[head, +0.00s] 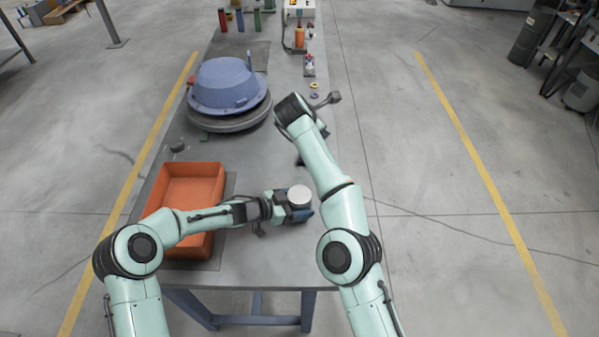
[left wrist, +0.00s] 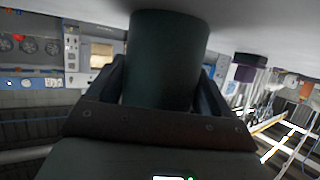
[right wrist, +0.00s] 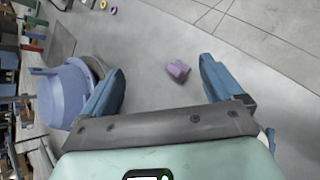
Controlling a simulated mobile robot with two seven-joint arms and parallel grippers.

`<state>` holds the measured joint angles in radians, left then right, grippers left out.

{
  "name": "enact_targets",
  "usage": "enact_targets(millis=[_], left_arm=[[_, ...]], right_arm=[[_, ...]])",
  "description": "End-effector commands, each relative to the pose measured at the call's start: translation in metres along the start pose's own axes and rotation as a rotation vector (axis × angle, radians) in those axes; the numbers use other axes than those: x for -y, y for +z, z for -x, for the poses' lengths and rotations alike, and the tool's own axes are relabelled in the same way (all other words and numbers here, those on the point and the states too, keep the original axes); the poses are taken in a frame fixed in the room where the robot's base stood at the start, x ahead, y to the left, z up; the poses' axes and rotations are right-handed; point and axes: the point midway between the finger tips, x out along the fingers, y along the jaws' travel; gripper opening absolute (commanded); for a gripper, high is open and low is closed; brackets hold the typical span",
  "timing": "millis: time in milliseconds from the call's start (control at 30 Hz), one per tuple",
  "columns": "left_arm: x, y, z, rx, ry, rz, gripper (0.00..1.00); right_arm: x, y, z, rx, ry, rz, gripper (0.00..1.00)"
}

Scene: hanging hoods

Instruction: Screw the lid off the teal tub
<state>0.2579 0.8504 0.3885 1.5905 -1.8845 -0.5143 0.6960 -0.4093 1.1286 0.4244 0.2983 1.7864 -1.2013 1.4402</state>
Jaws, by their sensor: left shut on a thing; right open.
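The teal tub (left wrist: 168,62) looks dark green in the left wrist view and stands between the fingers of my left gripper (head: 298,206), which is shut on it. In the head view its round whitish lid (head: 299,194) faces up, and the gripper and lid hide most of the tub. I cannot tell whether the tub touches the table. My right gripper (right wrist: 163,66) is open with nothing between its fingers, over the table beyond the tub. In the head view my right arm mostly hides it.
An orange bin (head: 188,185) sits left of the tub. A blue hood-shaped casting (head: 227,85) rests on a round base farther back. Coloured cylinders (head: 240,20) and a bottle (head: 299,37) stand at the far end.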

Motion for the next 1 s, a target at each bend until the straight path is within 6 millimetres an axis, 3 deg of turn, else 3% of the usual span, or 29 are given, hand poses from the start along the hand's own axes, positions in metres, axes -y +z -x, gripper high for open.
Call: enact_targets(millis=[100, 200, 333, 567, 1000], left_arm=[[0.0, -0.001, 0.0, -0.001, 0.0, -0.001, 0.0], [0.0, -0.001, 0.0, -0.001, 0.0, -0.001, 0.0], [0.0, -0.001, 0.0, -0.001, 0.0, -0.001, 0.0], [0.0, -0.001, 0.0, -0.001, 0.0, -0.001, 0.0], [0.0, -0.001, 0.0, -0.001, 0.0, -0.001, 0.0]], right_arm=[[0.036, -0.041, 0.008, -0.218, -0.185, -0.121, 0.94], [0.059, -0.07, 0.023, -0.375, -0.318, -0.177, 0.94], [0.077, -0.095, 0.044, -0.522, -0.445, -0.207, 0.94], [0.089, -0.109, 0.06, -0.617, -0.529, -0.213, 0.94], [0.104, -0.131, 0.035, -0.617, -0.537, -0.21, 0.94]])
